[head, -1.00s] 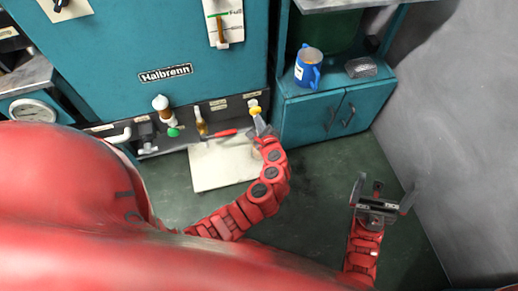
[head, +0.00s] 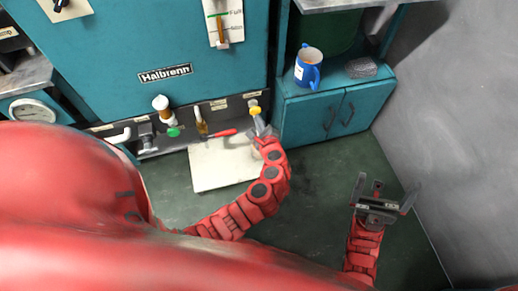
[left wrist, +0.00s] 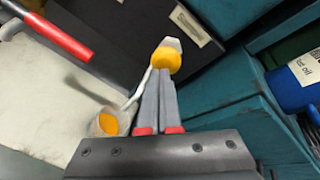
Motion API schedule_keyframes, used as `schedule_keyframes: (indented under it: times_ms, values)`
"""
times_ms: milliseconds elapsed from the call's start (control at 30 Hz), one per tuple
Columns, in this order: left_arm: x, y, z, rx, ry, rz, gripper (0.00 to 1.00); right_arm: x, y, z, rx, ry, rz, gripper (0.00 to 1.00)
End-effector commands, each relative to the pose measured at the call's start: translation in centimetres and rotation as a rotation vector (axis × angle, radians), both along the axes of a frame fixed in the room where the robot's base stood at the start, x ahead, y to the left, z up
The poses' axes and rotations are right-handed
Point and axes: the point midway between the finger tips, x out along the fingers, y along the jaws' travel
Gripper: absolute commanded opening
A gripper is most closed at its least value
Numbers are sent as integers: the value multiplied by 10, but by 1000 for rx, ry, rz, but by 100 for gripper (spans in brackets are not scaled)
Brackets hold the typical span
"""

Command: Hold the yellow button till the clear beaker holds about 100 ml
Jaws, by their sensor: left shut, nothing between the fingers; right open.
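The yellow button (head: 255,111) is on the dark lower panel of the teal machine. It also shows in the left wrist view (left wrist: 166,60). My left gripper (head: 261,122) is shut and empty, with its fingertips at the button in the left wrist view (left wrist: 160,76); they appear to touch it, but how far it is pressed I cannot tell. The clear beaker (left wrist: 101,128) stands below left of the fingers, with orange-yellow liquid in it; its scale is not readable. A pale curved piece runs from beside the button toward the beaker. My right gripper (head: 382,203) is open and empty, over the floor.
A blue mug (head: 307,68) and a grey mesh-like block (head: 361,67) sit on the teal cabinet (head: 330,118). A level gauge (head: 224,24) hangs above. Floor around my right gripper is clear.

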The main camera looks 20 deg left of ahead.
Motion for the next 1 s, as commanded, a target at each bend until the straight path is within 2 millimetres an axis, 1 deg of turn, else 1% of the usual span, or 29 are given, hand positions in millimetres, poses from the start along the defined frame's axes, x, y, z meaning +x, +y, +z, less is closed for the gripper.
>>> schedule_keyframes:
  times_ms: [267,833,1000]
  values:
    - [1,1,0,0,0,0,0,0,0,1,0,0,0,100]
    - [15,10,0,0,0,1,0,0,0,7,0,0,0,100]
    - [15,10,0,1,0,1,0,0,0,6,0,0,0,100]
